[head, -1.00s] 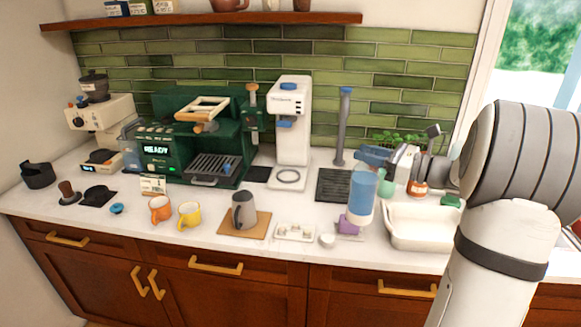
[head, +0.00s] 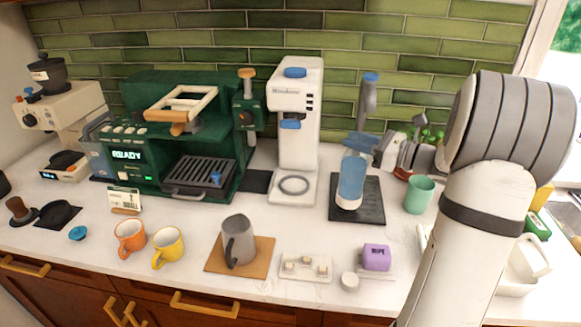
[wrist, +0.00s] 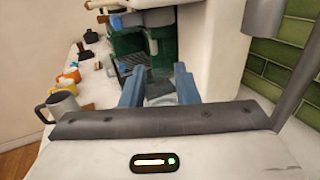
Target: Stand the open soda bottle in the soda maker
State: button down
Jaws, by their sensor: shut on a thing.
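The soda bottle (head: 350,183), translucent blue with a whitish bottom end, is upright in the head view. My gripper (head: 357,146) is shut on its upper part. The bottle shows against the dark mat, right of the soda maker; whether it touches the mat is unclear. The white soda maker (head: 297,110) has blue parts and a round ring on its base (head: 294,186), which is empty. In the wrist view my gripper (wrist: 160,82) has blue fingers around the bottle (wrist: 159,90), and the soda maker (wrist: 217,50) rises just beyond on the right. The bottle's mouth is hidden.
A dark ribbed mat (head: 372,211) lies right of the soda maker, with a grey tap (head: 368,95) behind. A green cup (head: 419,194) stands right of it. The green coffee machine (head: 180,130) is at left. A grey pitcher (head: 238,241) and purple block (head: 376,257) are in front.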

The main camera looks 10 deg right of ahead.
jog(key=f+p+x, duration=0.1)
jog(key=p+x, duration=0.2)
jog(key=x, duration=1.4)
jog(key=shift+w+a+p, duration=0.2)
jog(key=shift+p, duration=0.1)
jog(key=shift+f, duration=0.2)
jog(key=shift+f, duration=0.2)
jog(key=c, duration=1.1)
grip_release()
jog(key=shift+r, duration=0.1)
